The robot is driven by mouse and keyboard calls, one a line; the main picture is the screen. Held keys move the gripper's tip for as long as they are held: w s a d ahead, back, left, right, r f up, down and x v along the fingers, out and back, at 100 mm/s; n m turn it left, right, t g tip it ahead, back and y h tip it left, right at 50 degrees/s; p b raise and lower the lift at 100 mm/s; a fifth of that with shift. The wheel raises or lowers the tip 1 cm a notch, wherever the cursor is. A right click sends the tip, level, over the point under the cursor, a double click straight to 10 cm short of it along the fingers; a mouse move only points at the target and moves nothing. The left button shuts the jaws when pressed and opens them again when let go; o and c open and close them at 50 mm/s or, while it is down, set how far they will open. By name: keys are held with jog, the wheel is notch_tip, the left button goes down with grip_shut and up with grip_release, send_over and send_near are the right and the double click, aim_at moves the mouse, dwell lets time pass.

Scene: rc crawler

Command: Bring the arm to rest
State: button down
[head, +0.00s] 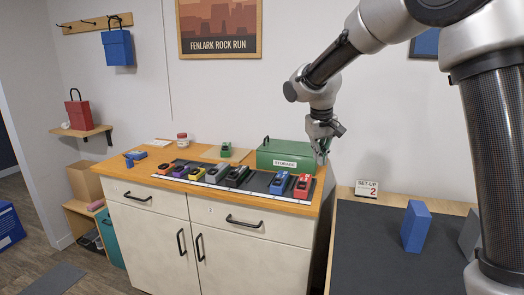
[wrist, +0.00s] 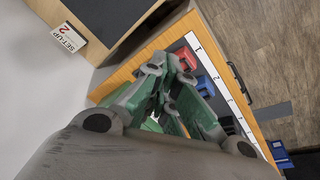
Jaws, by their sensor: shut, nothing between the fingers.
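My arm reaches in from the upper right in the head view, raised and bent in the air. My gripper (head: 321,153) hangs from it near the wall, by the right end of the green storage box (head: 285,153). In the wrist view the fingers of my gripper (wrist: 176,62) are shut with nothing between them. They cover part of the green box and the cabinet top behind them.
A wooden-topped cabinet (head: 133,170) bears a row of small coloured cars, among them a red one (head: 302,185) and a blue one (head: 279,183). To the right, a dark-matted table (head: 370,255) holds a "SET-UP 2" sign (head: 367,189) and a blue block (head: 415,226).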

jog(key=s+d+r+m, duration=0.1)
jog(key=s+d, duration=0.5)
jog(key=s, duration=0.5)
jog(key=s+d+r+m+t, duration=0.1)
jog(key=s+d, duration=0.5)
jog(key=s, duration=0.6)
jog(key=s+d+r+m+y, duration=0.1)
jog(key=s+d+r, duration=0.1)
jog(key=s+d, duration=0.4)
jog(key=s, duration=0.5)
jog(key=shift+s+r+t, duration=0.3)
jog(key=shift+s, duration=0.1)
jog(key=shift+d, duration=0.1)
